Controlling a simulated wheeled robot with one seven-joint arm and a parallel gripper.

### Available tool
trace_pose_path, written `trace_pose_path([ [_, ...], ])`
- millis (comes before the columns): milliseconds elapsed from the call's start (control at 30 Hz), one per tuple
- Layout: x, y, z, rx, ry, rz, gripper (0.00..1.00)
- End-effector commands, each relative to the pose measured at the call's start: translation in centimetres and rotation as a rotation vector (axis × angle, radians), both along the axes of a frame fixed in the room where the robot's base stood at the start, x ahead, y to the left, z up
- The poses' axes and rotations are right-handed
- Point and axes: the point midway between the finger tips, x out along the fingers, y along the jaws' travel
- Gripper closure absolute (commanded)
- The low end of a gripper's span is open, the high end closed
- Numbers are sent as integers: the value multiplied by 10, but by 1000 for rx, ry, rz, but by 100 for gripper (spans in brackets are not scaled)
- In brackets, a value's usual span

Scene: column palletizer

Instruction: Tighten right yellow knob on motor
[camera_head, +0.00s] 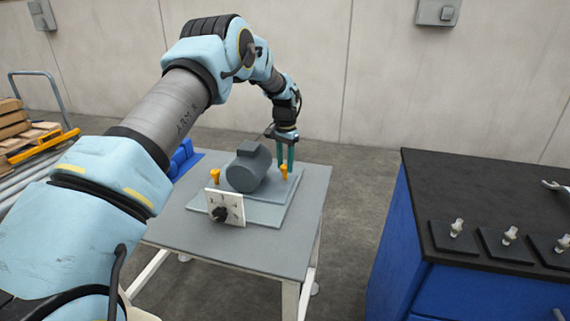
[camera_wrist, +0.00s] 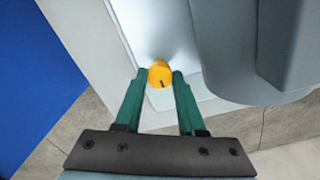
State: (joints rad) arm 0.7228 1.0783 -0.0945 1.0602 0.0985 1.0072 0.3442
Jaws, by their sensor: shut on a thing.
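The grey motor (camera_head: 248,168) sits on a light base plate (camera_head: 262,215) on the grey table. The right yellow knob (camera_head: 284,173) stands on the plate at the motor's right side. My gripper (camera_head: 286,166) points down at this knob, with its green fingers on either side of it. In the wrist view the knob (camera_wrist: 160,73), with a dark mark on its top, lies between the fingertips of my gripper (camera_wrist: 160,78), which are shut on it. The left yellow knob (camera_head: 215,177) stands free on the motor's other side. The motor's grey body (camera_wrist: 245,50) fills the upper right of the wrist view.
A white panel with a black dial (camera_head: 225,208) stands in front of the motor. A blue object (camera_head: 182,158) lies at the table's back left. A blue cabinet with a dark top (camera_head: 480,200) stands to the right, across clear floor. Pallets (camera_head: 22,130) are at the far left.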

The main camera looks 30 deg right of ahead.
Motion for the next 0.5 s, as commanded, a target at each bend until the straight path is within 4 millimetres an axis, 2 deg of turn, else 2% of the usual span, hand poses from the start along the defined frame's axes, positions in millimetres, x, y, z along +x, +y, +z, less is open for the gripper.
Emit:
trace_pose_path([
  [300, 0, 0, 1, -1, 0, 0, 100],
  [333, 0, 0, 1, -1, 0, 0, 58],
  [500, 0, 0, 0, 0, 0, 1, 39],
])
